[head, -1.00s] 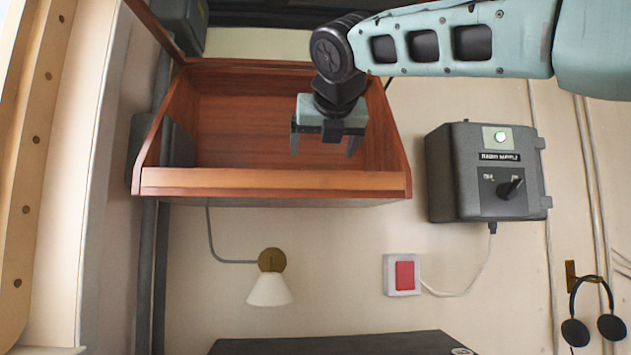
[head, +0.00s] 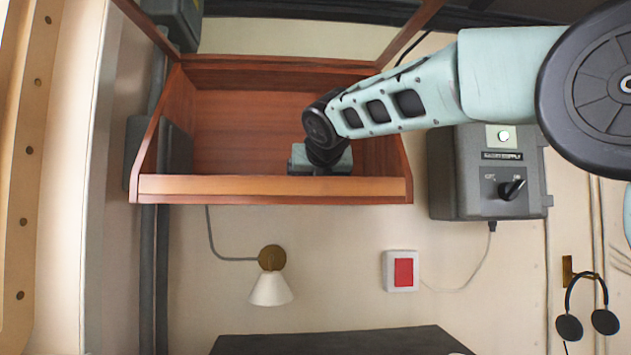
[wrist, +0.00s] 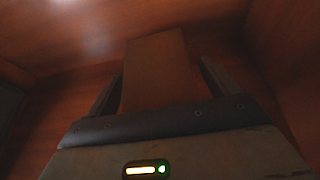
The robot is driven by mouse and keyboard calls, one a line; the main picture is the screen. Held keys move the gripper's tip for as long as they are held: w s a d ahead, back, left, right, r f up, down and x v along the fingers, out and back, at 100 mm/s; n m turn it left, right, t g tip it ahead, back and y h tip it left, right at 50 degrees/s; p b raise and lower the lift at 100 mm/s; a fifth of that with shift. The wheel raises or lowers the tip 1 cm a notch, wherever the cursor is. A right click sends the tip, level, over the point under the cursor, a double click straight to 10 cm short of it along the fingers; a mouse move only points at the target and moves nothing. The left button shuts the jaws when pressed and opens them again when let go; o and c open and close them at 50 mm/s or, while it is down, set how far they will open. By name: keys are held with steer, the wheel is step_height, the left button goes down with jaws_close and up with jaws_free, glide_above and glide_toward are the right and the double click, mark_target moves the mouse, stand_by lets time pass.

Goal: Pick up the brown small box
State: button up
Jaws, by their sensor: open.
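The brown small box (wrist: 153,55) shows in the wrist view as a plain brown block inside the wooden shelf. My gripper (wrist: 161,70) is open, with one finger on each side of the box. I cannot tell whether either finger touches it. In the head view my gripper (head: 320,160) is down inside the shelf, its fingers hidden behind the front board. The box is also hidden there.
A grey radio supply box (head: 455,190) is on the wall to the right. A wall lamp (head: 270,288), a red switch (head: 403,272) and headphones (head: 569,327) are lower down.

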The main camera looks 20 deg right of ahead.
steer(key=c, duration=1.2)
steer(key=shift+r, duration=0.1)
